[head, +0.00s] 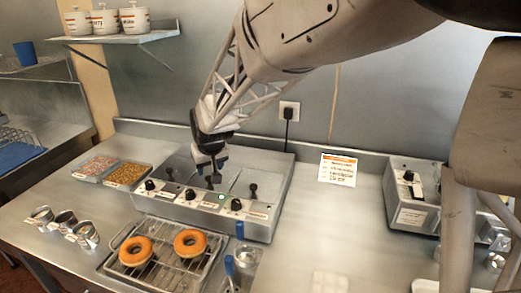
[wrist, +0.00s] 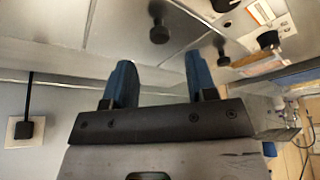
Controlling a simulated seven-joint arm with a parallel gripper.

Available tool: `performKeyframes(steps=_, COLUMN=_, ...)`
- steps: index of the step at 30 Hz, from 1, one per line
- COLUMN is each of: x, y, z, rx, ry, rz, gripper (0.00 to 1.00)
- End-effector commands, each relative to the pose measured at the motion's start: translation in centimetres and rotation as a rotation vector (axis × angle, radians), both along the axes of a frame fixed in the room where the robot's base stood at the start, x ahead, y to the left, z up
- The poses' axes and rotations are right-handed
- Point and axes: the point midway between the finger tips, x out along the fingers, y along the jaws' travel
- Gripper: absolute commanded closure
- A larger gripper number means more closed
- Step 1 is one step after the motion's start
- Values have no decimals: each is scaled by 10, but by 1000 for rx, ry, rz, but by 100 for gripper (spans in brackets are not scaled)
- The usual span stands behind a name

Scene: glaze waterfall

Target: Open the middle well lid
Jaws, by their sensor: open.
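The steel glaze station (head: 262,166) stands on the counter with lids on its top and dials along its front. The middle well lid's black knob (head: 210,182) shows just below my gripper (head: 208,168); the lid looks shut. In the wrist view, the knob I take for the middle one (wrist: 158,34) stands ahead of my gripper (wrist: 160,82), between the lines of its two blue fingertips and apart from them. My gripper is open and empty. The right lid's knob (head: 253,189) and the left lid's knob (head: 170,173) stand on either side.
A wire rack (head: 162,276) with two doughnuts (head: 190,241) lies in front of the station. Topping trays (head: 125,174) and small metal cups (head: 64,222) are at left. A wall outlet (head: 289,109) and steel wall stand behind. A box-like device (head: 412,190) is at right.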

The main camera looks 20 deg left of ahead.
Motion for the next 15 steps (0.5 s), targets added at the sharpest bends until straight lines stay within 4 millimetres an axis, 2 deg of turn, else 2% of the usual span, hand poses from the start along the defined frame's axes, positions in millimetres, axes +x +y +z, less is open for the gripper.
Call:
performKeyframes(steps=6, x=6, y=7, z=-23, rx=-1, ry=1, rz=0, gripper=48)
performKeyframes(steps=15, x=13, y=13, z=-45, rx=-1, ry=1, rz=0, gripper=48)
